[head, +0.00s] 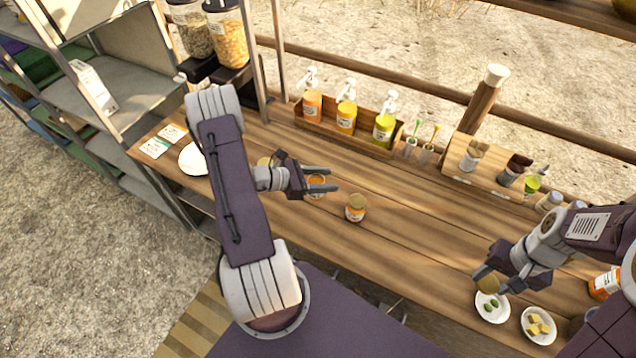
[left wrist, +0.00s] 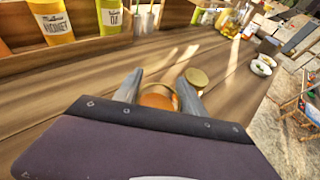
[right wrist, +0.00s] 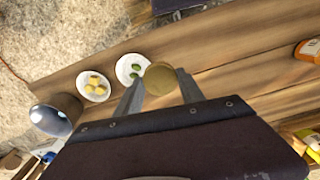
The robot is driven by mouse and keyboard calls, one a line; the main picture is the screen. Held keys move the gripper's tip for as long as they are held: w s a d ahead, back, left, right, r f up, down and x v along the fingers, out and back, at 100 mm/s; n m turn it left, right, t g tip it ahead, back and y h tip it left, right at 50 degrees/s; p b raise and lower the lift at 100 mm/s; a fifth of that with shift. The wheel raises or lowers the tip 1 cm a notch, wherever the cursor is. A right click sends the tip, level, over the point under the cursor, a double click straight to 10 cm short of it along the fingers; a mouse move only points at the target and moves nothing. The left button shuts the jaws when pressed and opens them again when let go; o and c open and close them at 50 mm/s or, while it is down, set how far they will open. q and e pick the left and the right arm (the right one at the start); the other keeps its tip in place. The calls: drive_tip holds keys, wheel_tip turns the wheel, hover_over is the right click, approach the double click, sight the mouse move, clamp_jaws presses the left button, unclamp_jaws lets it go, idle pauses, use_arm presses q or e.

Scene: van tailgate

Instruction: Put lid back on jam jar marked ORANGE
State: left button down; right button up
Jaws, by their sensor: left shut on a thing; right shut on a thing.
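An open jar (head: 316,181) with orange contents stands on the wooden counter. My left gripper (head: 328,180) is shut on it; the left wrist view shows the open jar (left wrist: 158,97) between the fingers. A second jar (head: 355,208), with a gold lid on, stands apart to the right; its lid also shows in the left wrist view (left wrist: 197,77). My right gripper (head: 484,280) is shut on a round gold lid (head: 488,284), held above the counter's front right; the lid also shows in the right wrist view (right wrist: 160,78). I cannot read the jar labels.
A plate with green pieces (head: 492,308) lies below the right gripper, beside a plate with yellow cubes (head: 538,325). A wooden tray (head: 362,138) with pump bottles stands at the back. A gold-topped item (head: 264,161) is partly hidden behind my left arm.

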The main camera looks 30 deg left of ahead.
drive_tip(key=shift+f+b, duration=0.55)
drive_tip(key=shift+f, duration=0.1)
use_arm(q)
drive_tip(key=s+d+r, duration=0.1)
drive_tip(key=d+r, duration=0.4)
drive_tip(key=d, duration=0.3)
drive_tip(key=shift+s+d+r, duration=0.15)
drive_tip(key=shift+d, duration=0.2)
drive_tip(key=c, duration=1.2)
unclamp_jaws()
clamp_jaws()
